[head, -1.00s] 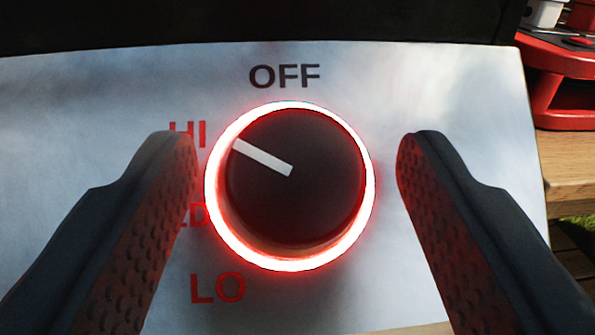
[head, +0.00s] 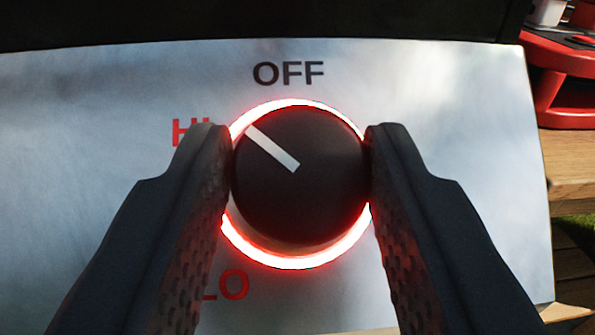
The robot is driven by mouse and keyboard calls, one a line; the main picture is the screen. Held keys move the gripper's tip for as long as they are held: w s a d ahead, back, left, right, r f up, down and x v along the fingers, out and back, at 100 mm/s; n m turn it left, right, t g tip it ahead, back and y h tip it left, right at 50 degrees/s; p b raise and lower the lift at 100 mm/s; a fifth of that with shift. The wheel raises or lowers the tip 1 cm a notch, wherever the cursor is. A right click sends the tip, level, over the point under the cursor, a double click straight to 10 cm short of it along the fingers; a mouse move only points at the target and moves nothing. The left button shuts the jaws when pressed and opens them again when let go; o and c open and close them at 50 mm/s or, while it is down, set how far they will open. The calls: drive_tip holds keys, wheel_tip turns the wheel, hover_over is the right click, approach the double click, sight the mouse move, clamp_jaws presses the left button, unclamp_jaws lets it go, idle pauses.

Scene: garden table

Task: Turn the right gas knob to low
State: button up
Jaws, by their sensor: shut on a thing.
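The gas knob (head: 300,205) is round and black with a red-white glowing ring (head: 292,261) around it. Its white pointer line (head: 272,149) points up and left, toward the HI mark (head: 188,132). The word OFF (head: 288,73) stands above the knob and LO (head: 227,286) below left of it, partly covered by the left finger. The middle mark on the left is hidden behind that finger. My gripper (head: 299,160) is shut on the knob, one finger touching each side.
The knob sits on a brushed silver panel (head: 100,95) under a dark edge (head: 250,20). To the right are a red stand (head: 565,85) and a wooden table top (head: 570,165). The panel around the knob is free of other objects.

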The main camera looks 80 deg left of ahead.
drive_tip(key=shift+d+f, duration=0.15)
drive_tip(key=shift+f, duration=0.1)
idle(0.3)
drive_tip(key=o, duration=1)
drive_tip(key=shift+w, duration=0.1)
drive_tip(key=shift+r, duration=0.1)
drive_tip(key=d+p, duration=0.1)
drive_tip(key=d, duration=0.3)
drive_tip(key=s+d+p, duration=0.1)
drive_tip(key=d, duration=0.4)
drive_tip(key=s+d+p, duration=0.1)
drive_tip(key=d, duration=0.3)
drive_tip(key=shift+s+d, duration=0.15)
drive_tip(key=shift+d, duration=0.1)
